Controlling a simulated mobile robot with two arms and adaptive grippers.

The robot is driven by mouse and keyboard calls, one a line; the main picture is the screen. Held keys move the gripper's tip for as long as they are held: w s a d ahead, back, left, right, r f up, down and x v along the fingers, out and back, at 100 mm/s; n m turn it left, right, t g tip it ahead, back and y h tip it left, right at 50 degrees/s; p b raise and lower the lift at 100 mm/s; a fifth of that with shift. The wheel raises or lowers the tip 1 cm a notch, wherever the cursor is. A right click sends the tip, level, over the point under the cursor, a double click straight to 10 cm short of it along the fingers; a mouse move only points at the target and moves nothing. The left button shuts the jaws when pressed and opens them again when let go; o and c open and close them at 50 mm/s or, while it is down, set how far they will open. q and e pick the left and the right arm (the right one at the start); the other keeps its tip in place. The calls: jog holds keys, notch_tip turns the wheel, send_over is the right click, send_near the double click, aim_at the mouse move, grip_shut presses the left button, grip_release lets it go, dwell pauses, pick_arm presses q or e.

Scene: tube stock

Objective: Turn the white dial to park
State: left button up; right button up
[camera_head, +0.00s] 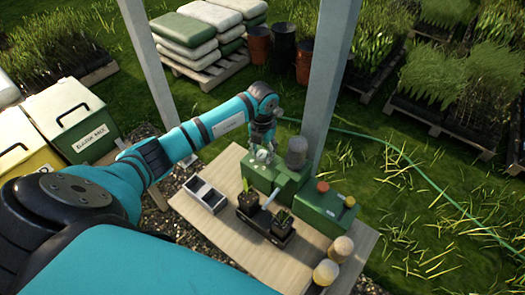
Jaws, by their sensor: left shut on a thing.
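The white dial (263,157) is on the left part of a green machine (292,187) standing on the wooden table. It shows as a small pale round shape right under my fingers. My left gripper (262,148) comes down from above at the end of the teal arm and is shut on the dial. The fingers partly hide the dial, and its pointer and any park marking are too small to read. My right gripper is not in view.
Potted seedlings in a black tray (262,229) stand in front of the machine, and a two-part box (205,195) lies to the left. Posts rise behind. The table's front left is clear.

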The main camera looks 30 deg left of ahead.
aim_at(262, 153)
pick_arm(q)
jog(key=shift+m+b, duration=0.3)
jog(key=shift+b, duration=0.15)
jog(key=o, duration=1.1)
jog(key=shift+o, duration=0.2)
notch_tip(262, 153, up, 12)
